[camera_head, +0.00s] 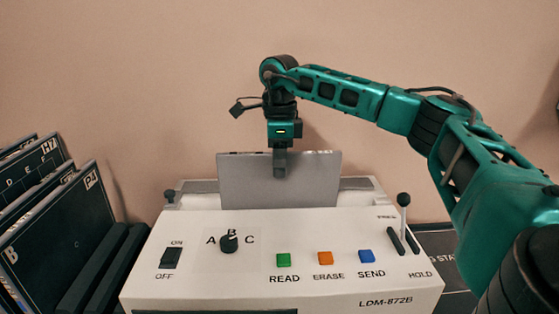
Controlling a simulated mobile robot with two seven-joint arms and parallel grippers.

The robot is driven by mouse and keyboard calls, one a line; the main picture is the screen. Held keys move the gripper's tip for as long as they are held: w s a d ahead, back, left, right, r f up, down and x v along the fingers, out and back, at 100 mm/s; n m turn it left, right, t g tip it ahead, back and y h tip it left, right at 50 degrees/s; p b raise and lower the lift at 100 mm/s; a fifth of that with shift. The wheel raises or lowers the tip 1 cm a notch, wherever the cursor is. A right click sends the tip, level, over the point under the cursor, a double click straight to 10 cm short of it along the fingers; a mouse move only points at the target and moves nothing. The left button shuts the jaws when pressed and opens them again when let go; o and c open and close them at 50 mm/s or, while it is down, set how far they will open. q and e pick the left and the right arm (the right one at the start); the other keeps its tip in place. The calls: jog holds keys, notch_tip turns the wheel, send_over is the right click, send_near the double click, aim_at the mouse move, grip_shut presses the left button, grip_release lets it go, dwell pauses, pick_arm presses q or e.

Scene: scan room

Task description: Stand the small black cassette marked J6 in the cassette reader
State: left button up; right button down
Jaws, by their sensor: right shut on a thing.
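The cassette reader (300,235) is a white console marked LDM-872B. My right gripper (280,168) comes down from above and is shut on the top edge of a flat grey cassette (240,185). This cassette stands upright at the back of the reader; its lower edge is hidden behind the front panel, so I cannot tell how deep it sits. No label shows on its visible face, so I cannot read J6 there. My left gripper is not in view.
Several large black cassettes (62,235) with white letters lean in a rack at the left, close to the reader. The reader's front has a black knob (229,243), green, orange and blue buttons, and a lever (403,205) at the right. A plain wall stands behind.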

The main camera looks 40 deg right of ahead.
jog(key=shift+f+b, duration=0.55)
jog(key=shift+f, duration=0.65)
jog(key=c, duration=0.9)
grip_release()
jog(key=shift+c, duration=0.2)
jog(key=shift+f, duration=0.1)
notch_tip(320, 180, up, 13)
jog(key=shift+p, duration=0.7)
